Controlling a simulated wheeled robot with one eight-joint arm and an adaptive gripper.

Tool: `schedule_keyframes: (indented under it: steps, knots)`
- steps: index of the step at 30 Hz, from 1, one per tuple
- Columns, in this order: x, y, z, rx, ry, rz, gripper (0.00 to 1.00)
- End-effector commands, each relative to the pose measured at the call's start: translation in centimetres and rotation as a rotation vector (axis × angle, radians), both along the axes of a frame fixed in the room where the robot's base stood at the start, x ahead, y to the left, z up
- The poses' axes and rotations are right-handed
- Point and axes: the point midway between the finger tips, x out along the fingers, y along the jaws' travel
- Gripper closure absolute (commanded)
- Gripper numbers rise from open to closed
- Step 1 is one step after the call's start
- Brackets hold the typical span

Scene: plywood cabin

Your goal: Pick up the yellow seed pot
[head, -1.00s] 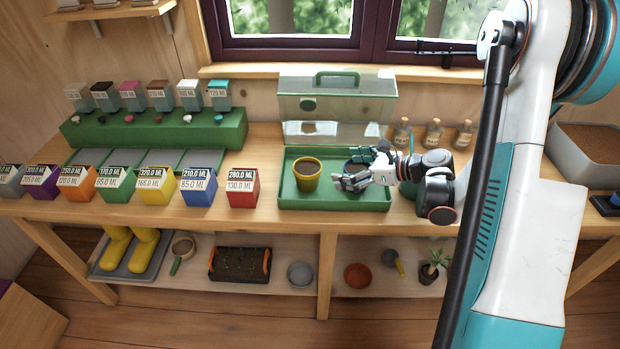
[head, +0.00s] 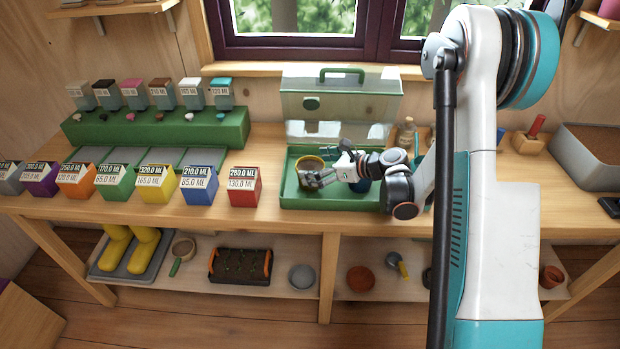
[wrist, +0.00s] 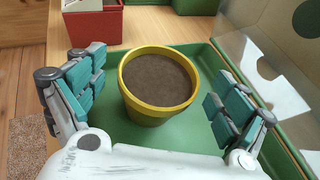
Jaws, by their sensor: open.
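The yellow seed pot (wrist: 155,118) is filled with dark soil and stands upright in the green tray (wrist: 195,135). In the wrist view it sits between the open fingers of my gripper (wrist: 155,105), with a gap on both sides. In the head view the pot (head: 309,163) is partly hidden behind my gripper (head: 318,178), which is at the tray's left half.
The tray's clear lid (head: 340,105) stands raised behind it. A red box (head: 243,186) is left of the tray, in a row of several coloured labelled boxes. Bottles (head: 406,132) stand behind my arm at the right.

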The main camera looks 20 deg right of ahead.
Motion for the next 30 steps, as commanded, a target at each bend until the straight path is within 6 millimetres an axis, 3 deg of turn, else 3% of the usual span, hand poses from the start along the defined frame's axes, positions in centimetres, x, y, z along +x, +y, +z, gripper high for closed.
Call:
schedule_keyframes:
  steps: [4,11,18,19,30]
  knots:
    - [1.22,1.27,-0.87,0.000,0.000,0.001,0.07]
    - [1.37,1.37,-0.81,0.000,0.000,0.000,0.07]
    - [1.36,1.36,-0.82,0.000,0.000,0.000,0.59]
    - [1.35,1.37,-0.82,0.000,0.000,0.000,0.63]
    - [1.34,1.36,0.02,0.000,0.000,0.000,0.64]
